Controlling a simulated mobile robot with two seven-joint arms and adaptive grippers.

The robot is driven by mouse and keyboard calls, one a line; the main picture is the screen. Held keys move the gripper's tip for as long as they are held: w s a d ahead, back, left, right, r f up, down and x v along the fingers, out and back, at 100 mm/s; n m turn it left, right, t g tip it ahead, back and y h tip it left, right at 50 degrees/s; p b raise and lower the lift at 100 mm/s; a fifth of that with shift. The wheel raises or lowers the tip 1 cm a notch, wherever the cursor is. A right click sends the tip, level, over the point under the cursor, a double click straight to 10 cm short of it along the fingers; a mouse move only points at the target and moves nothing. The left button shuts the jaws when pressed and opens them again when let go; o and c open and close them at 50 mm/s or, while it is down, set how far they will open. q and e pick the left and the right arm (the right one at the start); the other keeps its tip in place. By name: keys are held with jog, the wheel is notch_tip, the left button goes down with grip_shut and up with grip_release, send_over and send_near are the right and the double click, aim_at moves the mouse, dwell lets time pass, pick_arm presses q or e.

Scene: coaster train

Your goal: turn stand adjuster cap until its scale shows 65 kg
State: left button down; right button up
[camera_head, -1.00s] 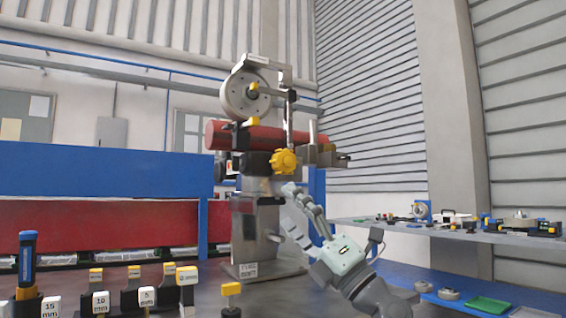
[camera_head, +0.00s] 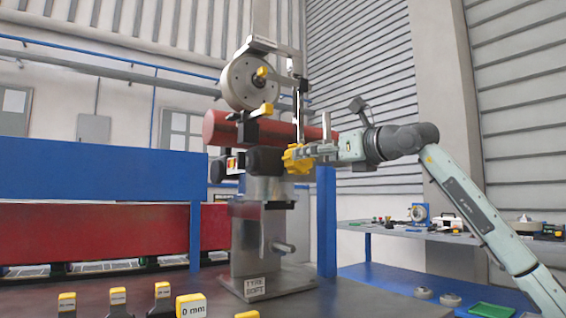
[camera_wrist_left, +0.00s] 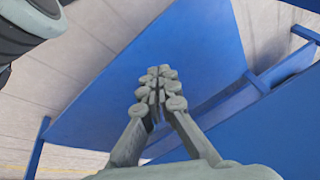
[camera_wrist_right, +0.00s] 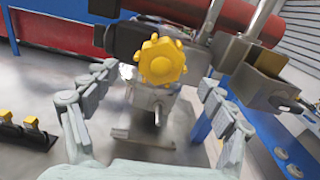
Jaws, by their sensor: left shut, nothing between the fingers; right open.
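The yellow lobed adjuster cap (camera_head: 297,158) sits on the stand (camera_head: 262,235), on the dark block below the red cylinder (camera_head: 222,130). No scale reading is legible. My right gripper (camera_head: 312,152) is level with the cap, at its right side in the head view. In the right wrist view the cap (camera_wrist_right: 161,61) faces the camera, ahead of and between the open fingers (camera_wrist_right: 150,95). I cannot tell whether a finger touches it. My left gripper (camera_wrist_left: 157,85) is shut and empty in front of a blue panel; it is outside the head view.
A grey wheel (camera_head: 250,80) and a metal frame stand above the red cylinder. Yellow-topped blocks (camera_head: 118,296) line the front of the table. A shelf (camera_head: 400,228) with small parts is at the right. A metal bracket (camera_wrist_right: 250,78) is close to the cap's right.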

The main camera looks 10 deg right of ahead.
jog(key=p+x, duration=0.1)
jog(key=x, duration=0.6)
jog(key=shift+w+r+p, duration=0.15)
jog(key=shift+p, duration=0.2)
jog(key=shift+w+a, duration=0.15)
jog(key=shift+w, duration=0.3)
pick_arm(q)
jog(key=x, duration=0.4)
jog(key=shift+w+d+f, duration=0.25)
jog(key=shift+w+d, duration=0.05)
jog(key=shift+d, duration=0.05)
pick_arm(e)
jog(key=shift+c, duration=0.3)
jog(key=c, duration=1.1)
